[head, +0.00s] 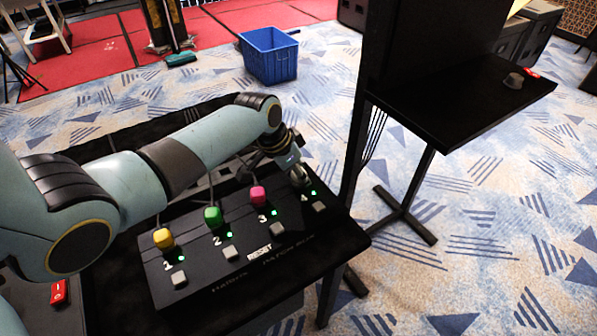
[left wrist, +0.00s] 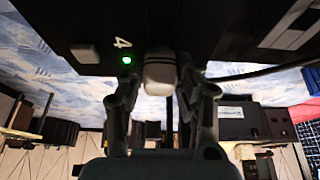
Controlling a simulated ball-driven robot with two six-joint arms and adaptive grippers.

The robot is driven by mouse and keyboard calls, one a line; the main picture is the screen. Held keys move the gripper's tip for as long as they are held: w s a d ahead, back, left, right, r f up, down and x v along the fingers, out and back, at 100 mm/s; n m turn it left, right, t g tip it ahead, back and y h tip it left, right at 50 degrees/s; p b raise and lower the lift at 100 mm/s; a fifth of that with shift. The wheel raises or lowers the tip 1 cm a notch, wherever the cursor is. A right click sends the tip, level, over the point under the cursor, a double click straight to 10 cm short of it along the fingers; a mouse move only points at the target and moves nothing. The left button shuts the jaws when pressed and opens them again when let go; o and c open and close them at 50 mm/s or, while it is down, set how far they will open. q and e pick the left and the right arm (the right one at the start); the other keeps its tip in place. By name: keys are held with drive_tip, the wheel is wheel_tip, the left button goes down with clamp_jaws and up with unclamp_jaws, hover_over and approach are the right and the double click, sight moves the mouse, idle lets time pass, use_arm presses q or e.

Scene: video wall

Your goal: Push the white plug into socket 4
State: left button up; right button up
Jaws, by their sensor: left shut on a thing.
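The black panel box (head: 240,262) lies on a black table, with sockets numbered 1 to 4. My left gripper (head: 297,172) is at the far right end of the box, over socket 4. In the left wrist view its two fingers (left wrist: 160,92) are closed around the white plug (left wrist: 160,74). The plug's end meets the dark panel beside the number 4 (left wrist: 122,43), where a green light (left wrist: 126,60) is lit. The socket opening is hidden behind the plug. My right gripper is not in view.
Yellow (head: 163,238), green (head: 212,215) and pink (head: 258,195) plugs stand at sockets 1, 2 and 3, with green lights lit. Square grey buttons line the front. A black stand with a shelf (head: 455,100) rises right of the box. A blue crate (head: 268,56) is on the floor behind.

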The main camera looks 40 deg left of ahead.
use_arm(q)
drive_tip(key=shift+f, duration=0.2)
drive_tip(key=o, duration=1.7)
drive_tip(key=shift+o, duration=0.2)
drive_tip(key=shift+r, duration=0.1)
wheel_tip(320, 180, up, 7)
drive_tip(key=p, duration=0.7)
